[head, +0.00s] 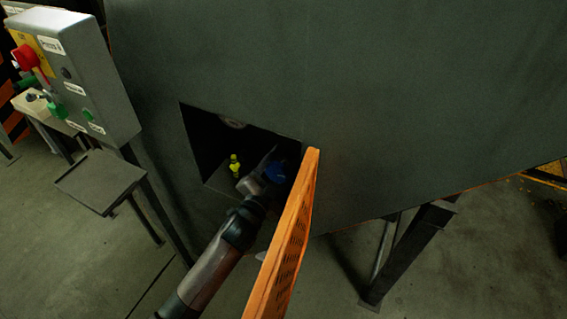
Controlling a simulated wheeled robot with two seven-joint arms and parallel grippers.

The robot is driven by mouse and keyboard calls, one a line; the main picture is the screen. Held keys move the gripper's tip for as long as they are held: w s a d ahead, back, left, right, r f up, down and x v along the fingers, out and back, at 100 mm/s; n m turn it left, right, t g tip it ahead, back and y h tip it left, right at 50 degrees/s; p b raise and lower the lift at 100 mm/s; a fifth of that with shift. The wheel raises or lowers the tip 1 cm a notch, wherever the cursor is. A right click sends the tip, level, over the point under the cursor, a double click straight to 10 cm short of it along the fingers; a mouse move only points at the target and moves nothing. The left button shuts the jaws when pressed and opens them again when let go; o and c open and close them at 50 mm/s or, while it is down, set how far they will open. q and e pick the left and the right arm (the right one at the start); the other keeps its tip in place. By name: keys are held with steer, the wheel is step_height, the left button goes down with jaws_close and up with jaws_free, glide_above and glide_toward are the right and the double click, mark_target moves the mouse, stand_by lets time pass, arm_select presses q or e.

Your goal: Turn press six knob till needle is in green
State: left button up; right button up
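My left gripper (268,178) reaches into a dark square opening (205,135) in the large grey-green press body (400,100). A small blue part (275,172) shows at the gripper's tip; I cannot tell whether it is the knob or part of the gripper. The fingers are too dark and too covered to tell if they are open or shut. A pale round edge (232,123), perhaps the gauge, shows at the top of the opening; its needle and green zone are not visible. A yellow-green fitting (235,165) stands left of the gripper. My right gripper is out of view.
A grey control box (85,65) with a red knob (25,57) stands at the left, above a small grey shelf (100,180). Open floor lies below.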

arm_select(q)
steer(key=shift+o, duration=1.1)
steer(key=shift+b+v, duration=0.3)
steer(key=shift+v, duration=0.55)
steer(key=b+v, duration=0.4)
steer(key=v, duration=1.1)
steer(key=shift+s+a, duration=0.2)
steer(key=shift+s, duration=0.1)
steer(key=shift+w, duration=0.1)
